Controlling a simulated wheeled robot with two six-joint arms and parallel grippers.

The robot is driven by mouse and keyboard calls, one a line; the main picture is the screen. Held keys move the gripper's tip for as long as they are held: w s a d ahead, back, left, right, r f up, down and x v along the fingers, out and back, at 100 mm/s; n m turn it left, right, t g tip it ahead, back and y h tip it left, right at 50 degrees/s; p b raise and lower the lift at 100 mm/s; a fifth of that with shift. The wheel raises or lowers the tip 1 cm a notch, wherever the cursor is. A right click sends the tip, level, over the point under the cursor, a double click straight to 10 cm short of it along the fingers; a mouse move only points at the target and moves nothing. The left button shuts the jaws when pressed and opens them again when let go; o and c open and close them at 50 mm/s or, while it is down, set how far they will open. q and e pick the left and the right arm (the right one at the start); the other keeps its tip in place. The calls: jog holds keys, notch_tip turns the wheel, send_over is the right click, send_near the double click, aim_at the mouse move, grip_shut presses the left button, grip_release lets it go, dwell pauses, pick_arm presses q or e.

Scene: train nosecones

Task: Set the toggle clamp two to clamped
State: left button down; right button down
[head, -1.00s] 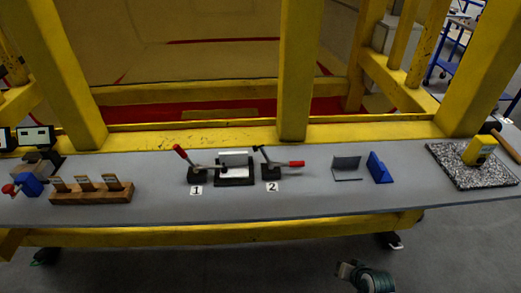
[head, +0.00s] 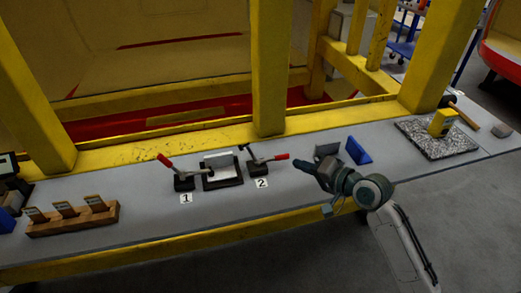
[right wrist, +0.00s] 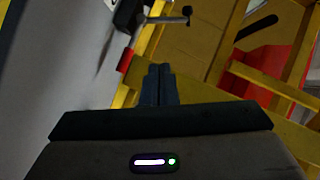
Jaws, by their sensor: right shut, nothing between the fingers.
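Toggle clamp two (head: 257,168) stands on the bench behind the label "2" (head: 262,183), right of the fixture. Its red handle (head: 278,158) lies low and points right; its bar with the black tip (head: 242,147) is raised to the left. My right gripper (head: 304,167) is shut and empty, just right of the handle's end, apart from it in the head view. In the right wrist view my shut fingers (right wrist: 158,84) point toward the clamp; the red handle end (right wrist: 125,60) shows left of them and the raised bar (right wrist: 163,19) beyond. My left gripper is out of view.
The fixture with a light plate (head: 222,170) sits between clamp two and clamp one (head: 184,180). A grey bracket (head: 325,151) and a blue bracket (head: 358,151) stand close behind my right gripper. A yellow post (head: 268,70) rises behind clamp two.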

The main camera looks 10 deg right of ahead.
jog(key=shift+w+r+m+t+y, duration=0.2)
jog(key=shift+w+r, duration=0.1)
jog(key=shift+r, duration=0.25)
jog(key=shift+w+r+m+t+y, duration=0.1)
jog(key=shift+w+r+m+y, duration=0.15)
jog(key=shift+r, duration=0.3)
jog(key=p+x, duration=0.1)
jog(key=x, duration=0.3)
jog(key=s+a+p+x, duration=0.1)
jog(key=p+x, duration=0.1)
jog(key=x, duration=0.2)
jog(key=a+f+p+x, duration=0.1)
jog(key=p+x, duration=0.1)
jog(key=x, duration=0.3)
jog(key=shift+s+f, duration=0.1)
jog(key=shift+s, duration=0.25)
